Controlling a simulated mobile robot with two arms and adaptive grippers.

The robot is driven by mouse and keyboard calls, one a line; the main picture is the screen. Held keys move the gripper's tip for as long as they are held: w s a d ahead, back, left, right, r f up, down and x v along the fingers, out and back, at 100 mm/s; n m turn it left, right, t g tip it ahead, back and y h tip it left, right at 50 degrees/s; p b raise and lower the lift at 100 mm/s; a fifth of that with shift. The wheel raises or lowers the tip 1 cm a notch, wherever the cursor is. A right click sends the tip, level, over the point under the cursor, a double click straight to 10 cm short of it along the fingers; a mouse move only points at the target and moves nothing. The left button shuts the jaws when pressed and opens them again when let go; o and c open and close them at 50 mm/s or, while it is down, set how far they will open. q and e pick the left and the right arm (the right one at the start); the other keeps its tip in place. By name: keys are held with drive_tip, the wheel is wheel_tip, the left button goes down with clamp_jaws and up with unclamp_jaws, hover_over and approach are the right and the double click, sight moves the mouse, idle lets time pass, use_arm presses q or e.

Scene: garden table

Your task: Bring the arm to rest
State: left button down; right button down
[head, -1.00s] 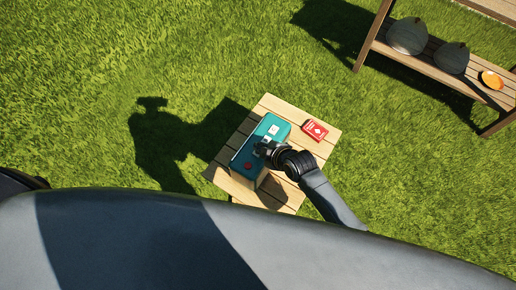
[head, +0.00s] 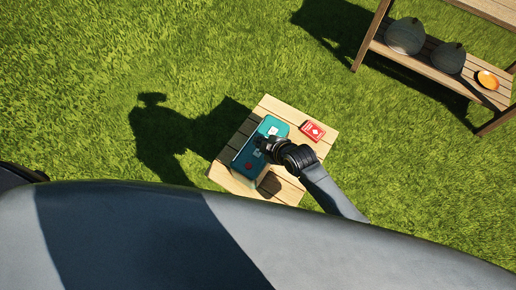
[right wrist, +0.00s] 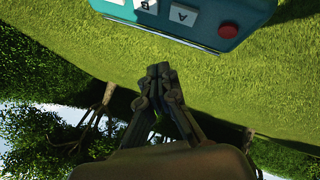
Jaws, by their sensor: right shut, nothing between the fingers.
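My right gripper (head: 262,145) is over the small wooden table, above or beside a teal box (head: 246,160) with a red spot on it. In the right wrist view the gripper (right wrist: 161,72) is shut with its fingertips together and nothing between them. The teal box (right wrist: 205,12) shows at the top of that view, with white lettered tiles and a red button, apart from the fingertips in the picture. In the head view my right arm hides part of the box. My left gripper is not in view.
The slatted wooden table (head: 272,103) stands on grass. At the upper right, a wooden shelf (head: 430,68) holds two dark round things (head: 405,36) and an orange bowl (head: 487,80). Open grass (head: 100,60) surrounds the table.

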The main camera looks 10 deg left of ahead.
idle(0.7)
drive_tip(key=s+d+r+m+g+h, duration=0.15)
drive_tip(key=s+d+r+m, duration=0.35)
drive_tip(key=d, duration=0.5)
drive_tip(key=s+d+r+m+h, duration=0.3)
drive_tip(key=s+d+m, duration=0.45)
drive_tip(key=d, duration=0.25)
drive_tip(key=s+d+r+m+g+h, duration=0.1)
drive_tip(key=s+d+r+m+h, duration=0.35)
drive_tip(key=d, duration=0.55)
drive_tip(key=s+f+y+b, duration=0.2)
drive_tip(key=s+f, duration=0.1)
drive_tip(key=f, duration=2.6)
drive_tip(key=s+d+f+g+b, duration=0.1)
drive_tip(key=s+d+f+g, duration=0.1)
drive_tip(key=s+f, duration=1.4)
drive_tip(key=shift+s+d+f, duration=0.2)
drive_tip(key=shift+s+f, duration=0.15)
drive_tip(key=shift+f, duration=0.1)
